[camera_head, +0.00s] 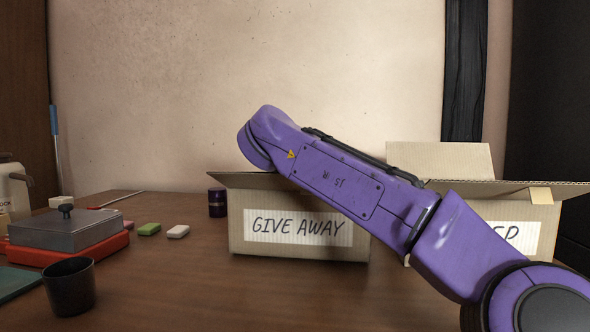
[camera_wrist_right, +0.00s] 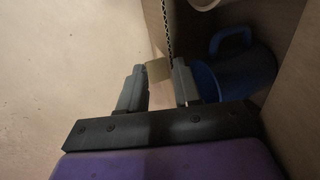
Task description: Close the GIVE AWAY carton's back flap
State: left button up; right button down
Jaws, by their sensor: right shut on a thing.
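The GIVE AWAY carton (camera_head: 245,235) stands on the table in the head view, its label facing me and its top partly covered by my right arm. In the wrist view my right gripper (camera_wrist_right: 158,80) is shut on a small tan tab (camera_wrist_right: 158,70) of the back flap, beside the carton's corrugated edge (camera_wrist_right: 169,32). A blue mug (camera_wrist_right: 240,72) shows inside the carton, to the right of the fingers. In the head view the right gripper and most of the back flap are hidden behind my arm. My left gripper is not in view.
A second open carton (camera_head: 530,220) stands at the right, partly behind my arm. A purple can (camera_head: 217,203) stands beside the carton. The wall rises behind.

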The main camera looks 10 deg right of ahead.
jog(key=shift+f, duration=0.25)
jog(key=c, duration=1.2)
grip_release()
jog(key=o, duration=0.3)
jog(key=shift+w+d, duration=0.1)
jog(key=shift+w, duration=0.1)
jog(key=shift+s+r, duration=0.1)
jog(key=v, duration=1)
jog(key=shift+s+r, duration=0.1)
jog(key=shift+s, duration=0.1)
